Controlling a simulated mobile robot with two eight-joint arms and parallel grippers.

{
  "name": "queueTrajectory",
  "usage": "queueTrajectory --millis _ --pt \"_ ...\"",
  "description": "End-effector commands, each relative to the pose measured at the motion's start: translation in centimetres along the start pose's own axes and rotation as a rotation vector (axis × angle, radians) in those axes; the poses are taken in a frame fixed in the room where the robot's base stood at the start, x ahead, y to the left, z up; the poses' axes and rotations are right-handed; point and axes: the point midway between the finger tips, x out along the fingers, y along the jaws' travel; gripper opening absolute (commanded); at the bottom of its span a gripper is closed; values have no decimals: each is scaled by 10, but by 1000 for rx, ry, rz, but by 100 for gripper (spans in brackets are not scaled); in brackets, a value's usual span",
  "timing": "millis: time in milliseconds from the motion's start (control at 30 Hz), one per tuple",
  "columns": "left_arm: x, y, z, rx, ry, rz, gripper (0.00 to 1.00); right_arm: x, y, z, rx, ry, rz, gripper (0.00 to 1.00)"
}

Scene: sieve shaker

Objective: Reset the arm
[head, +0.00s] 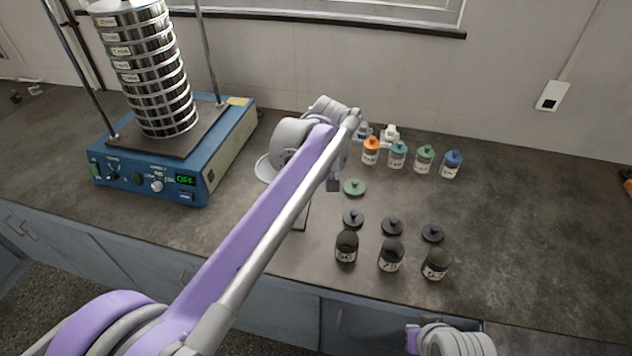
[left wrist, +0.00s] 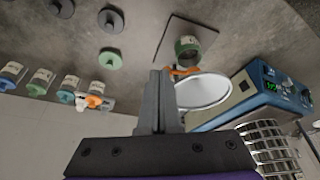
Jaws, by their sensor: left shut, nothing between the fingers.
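My left arm reaches from the lower left across the counter in the head view. Its gripper (head: 333,184) is over the counter beside the green lid (head: 354,187), with much of it hidden by the arm. In the left wrist view the dark fingers of the left gripper (left wrist: 160,88) are together with nothing between them. Beyond them are an open green jar (left wrist: 188,48) on a dark square plate (left wrist: 172,28) and a white round dish (left wrist: 203,92) with a small orange thing at its edge. A grey and purple part of my right arm shows at the bottom; its fingers are not visible.
A blue sieve shaker (head: 150,185) with a stack of metal sieves (head: 150,75) stands at left, its display reading OFF. Several capped colored jars (head: 424,158) line the back. Three dark jars (head: 390,255) with three black lids (head: 392,226) stand in front.

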Motion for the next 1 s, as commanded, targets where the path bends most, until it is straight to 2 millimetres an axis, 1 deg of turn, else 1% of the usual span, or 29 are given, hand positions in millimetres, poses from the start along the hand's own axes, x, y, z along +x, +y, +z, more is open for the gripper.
queueTrajectory --millis 500,567,633,667,767,800,867,900,967,1000 --pt "-2 0 0 0 0 0 0 0 0 0 0 0 0 0" --pt "-3 -2 1 1 0 0 0 0 0 0 0 0 0 0" --pt "-5 -10 5 7 0 4 0 0 0 0 0 0 0 0" --pt "-6 -16 7 13 0 6 0 0 0 0 0 0 0 0" --pt "-11 -45 24 41 1 22 0 0 0 0 0 0 0 0" --pt "-13 -60 34 57 2 29 0 0 0 0 0 0 0 0" --pt "-15 -83 52 82 5 44 0 0 0 0 0 0 0 0" --pt "-16 -98 65 100 8 53 0 0 0 0 0 0 0 0" --pt "-15 -120 86 127 15 67 0 0 0 0 0 0 0 0" --pt "-14 -133 102 144 20 76 0 0 0 0 0 0 0 0"
